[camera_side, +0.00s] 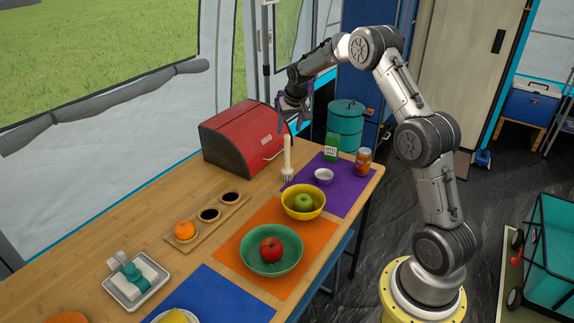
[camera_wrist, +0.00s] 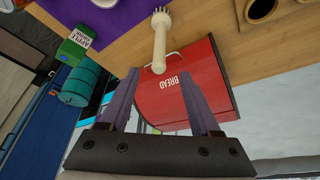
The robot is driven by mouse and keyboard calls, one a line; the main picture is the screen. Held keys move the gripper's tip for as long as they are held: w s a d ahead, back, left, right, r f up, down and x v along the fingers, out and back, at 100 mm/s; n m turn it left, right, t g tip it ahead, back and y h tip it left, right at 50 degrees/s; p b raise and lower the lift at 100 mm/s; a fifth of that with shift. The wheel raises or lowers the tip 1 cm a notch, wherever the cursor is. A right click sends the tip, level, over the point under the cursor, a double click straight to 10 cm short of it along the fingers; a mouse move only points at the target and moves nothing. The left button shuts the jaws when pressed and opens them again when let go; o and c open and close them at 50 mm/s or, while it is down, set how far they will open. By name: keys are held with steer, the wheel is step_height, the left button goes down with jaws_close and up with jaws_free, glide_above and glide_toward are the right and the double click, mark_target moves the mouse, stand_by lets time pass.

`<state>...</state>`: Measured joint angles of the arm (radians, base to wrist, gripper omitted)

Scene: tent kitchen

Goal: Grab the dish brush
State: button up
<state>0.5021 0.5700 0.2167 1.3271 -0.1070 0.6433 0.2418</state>
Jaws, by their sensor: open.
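The dish brush (camera_side: 287,158) is cream-white and stands upright on its bristle head, handle up, near the purple mat in the side view. In the wrist view the dish brush (camera_wrist: 160,42) lies ahead of the fingertips, its handle end pointing toward the gap between them. My gripper (camera_side: 293,118) is open and empty, above the top of the handle. In the wrist view both purple fingers of my gripper (camera_wrist: 158,78) are apart, with no contact with the brush visible.
A red bread box (camera_side: 235,139) stands just left of the brush. A yellow bowl (camera_side: 318,207) with a green apple is in front.

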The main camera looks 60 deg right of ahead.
mark_target(286, 146)
steer(key=x, duration=1.1)
steer(key=shift+r, duration=0.1)
jaws_close()
stand_by(1.1)
